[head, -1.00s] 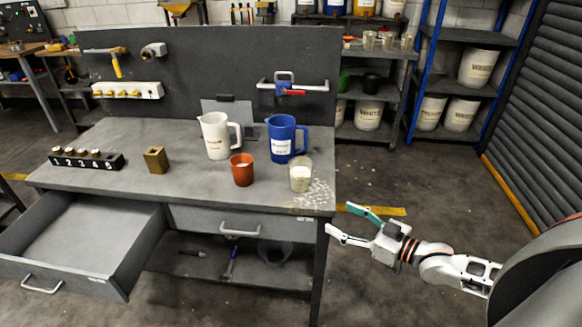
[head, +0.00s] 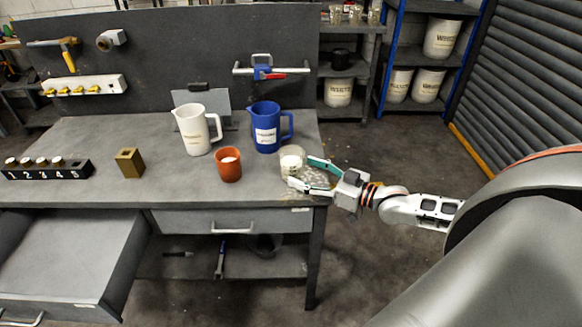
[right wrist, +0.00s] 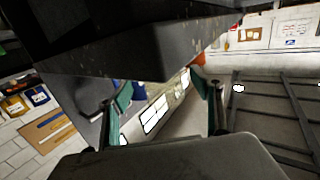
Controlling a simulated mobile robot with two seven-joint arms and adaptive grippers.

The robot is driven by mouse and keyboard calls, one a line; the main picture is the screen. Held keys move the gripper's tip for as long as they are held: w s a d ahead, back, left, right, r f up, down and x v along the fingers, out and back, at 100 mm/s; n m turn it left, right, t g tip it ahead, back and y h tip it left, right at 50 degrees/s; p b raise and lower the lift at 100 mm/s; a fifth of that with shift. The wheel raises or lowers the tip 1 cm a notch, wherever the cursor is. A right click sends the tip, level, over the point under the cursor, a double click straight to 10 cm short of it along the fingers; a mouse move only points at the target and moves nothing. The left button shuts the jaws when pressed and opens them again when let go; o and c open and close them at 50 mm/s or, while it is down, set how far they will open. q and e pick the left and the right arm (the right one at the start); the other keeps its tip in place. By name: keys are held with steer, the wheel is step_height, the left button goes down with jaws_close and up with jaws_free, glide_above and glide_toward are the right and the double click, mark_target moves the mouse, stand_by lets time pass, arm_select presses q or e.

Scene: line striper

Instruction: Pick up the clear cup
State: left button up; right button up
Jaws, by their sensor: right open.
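The clear cup (head: 291,160), with white contents, stands upright near the right front corner of the grey workbench (head: 262,188) in the head view. My right gripper (head: 300,173) is open and close at its right side. One teal finger is at the cup's right side, and the other is low across its front; I cannot tell whether either touches. In the right wrist view, the open gripper (right wrist: 165,100) shows a finger on each side, but the cup is not clearly distinguishable there. My left gripper is out of view.
A red cup (head: 228,165) stands left of the clear cup. A blue pitcher (head: 266,132) and a white pitcher (head: 192,130) stand behind. A brass block (head: 129,163) and a numbered rack (head: 48,170) are farther left. A drawer (head: 70,280) hangs open.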

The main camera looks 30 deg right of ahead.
mark_target(291, 168)
steer(key=shift+x, duration=2.5)
steer(key=shift+f, duration=0.15)
steer(key=c, duration=1.5)
